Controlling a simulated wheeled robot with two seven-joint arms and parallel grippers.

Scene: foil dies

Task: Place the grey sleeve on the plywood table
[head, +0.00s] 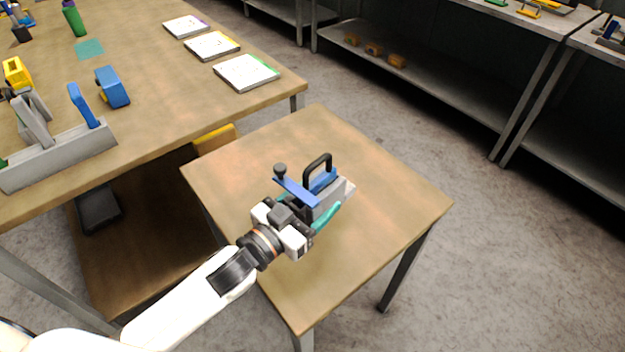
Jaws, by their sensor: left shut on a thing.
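The small plywood table (390,215) stands in the middle of the head view, its brown top mostly bare. My left gripper (300,215) is over this top, shut on a grey block-like piece (325,207) that looks like the grey sleeve. A blue bar with a black knob, a black loop handle (318,163) and a teal curved part (327,218) show at the piece. The gripper hides part of it. I cannot tell whether its underside touches the table. My right gripper is not in view.
Metal shelves (430,75) stand behind. The small table's right and front areas are clear.

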